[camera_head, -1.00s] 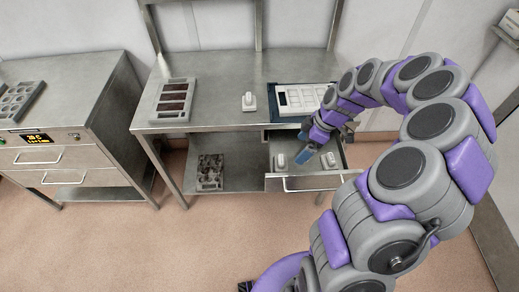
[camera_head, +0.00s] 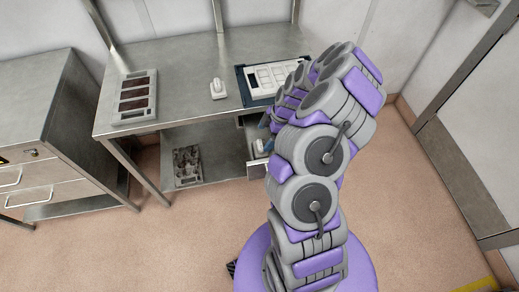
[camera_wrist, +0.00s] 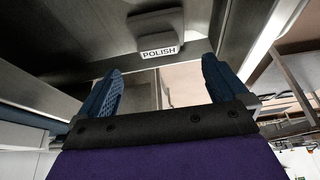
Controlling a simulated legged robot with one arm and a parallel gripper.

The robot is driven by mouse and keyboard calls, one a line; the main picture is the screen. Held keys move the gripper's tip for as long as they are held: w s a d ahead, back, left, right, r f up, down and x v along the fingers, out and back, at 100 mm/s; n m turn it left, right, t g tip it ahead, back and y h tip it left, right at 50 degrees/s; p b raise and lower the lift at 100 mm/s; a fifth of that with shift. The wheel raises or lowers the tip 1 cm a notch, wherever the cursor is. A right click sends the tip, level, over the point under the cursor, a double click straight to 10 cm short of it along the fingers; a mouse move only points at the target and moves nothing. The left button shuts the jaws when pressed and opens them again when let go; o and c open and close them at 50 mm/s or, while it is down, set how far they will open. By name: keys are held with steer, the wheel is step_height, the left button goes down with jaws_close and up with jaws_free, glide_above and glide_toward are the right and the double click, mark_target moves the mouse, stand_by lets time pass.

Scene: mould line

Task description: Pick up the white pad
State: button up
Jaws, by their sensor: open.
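A white pad-like block with a raised grip (camera_head: 217,88) stands on the steel bench top. Another small whitish block (camera_head: 260,147) shows in the open drawer (camera_head: 256,170) below the bench, partly hidden by my arm. In the wrist view a grey-looking block with a white POLISH label (camera_wrist: 158,38) lies just beyond my fingertips, in shadow. I cannot tell for sure which head-view block it is. My gripper (camera_wrist: 160,85) is open, with blue fingers apart and nothing between them. In the head view my gripper is mostly hidden by my arm near the drawer.
A white compartment tray on a dark mat (camera_head: 275,76) lies at the bench's right. A grey tray with dark brown inserts (camera_head: 135,97) is at the left. A mottled dark block (camera_head: 187,165) sits on the lower shelf. A steel drawer cabinet (camera_head: 45,120) stands left. Floor at right is clear.

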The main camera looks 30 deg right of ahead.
mark_target(261, 144)
steer(key=x, duration=0.3)
steer(key=shift+f, duration=0.1)
steer(key=shift+f+b, duration=0.35)
steer(key=shift+f, duration=0.4)
steer(key=x, duration=0.3)
steer(key=shift+a+f+b, duration=0.2)
steer(key=shift+f+b, duration=0.1)
steer(key=shift+b, duration=0.1)
steer(key=shift+w+a+f, duration=0.15)
steer(key=shift+a+f, duration=0.05)
steer(key=shift+c, duration=0.5)
steer(key=shift+d, duration=0.15)
steer(key=c, duration=0.7)
step_height(261, 144, up, 10)
steer(key=shift+r+p, duration=0.1)
steer(key=shift+p, duration=0.85)
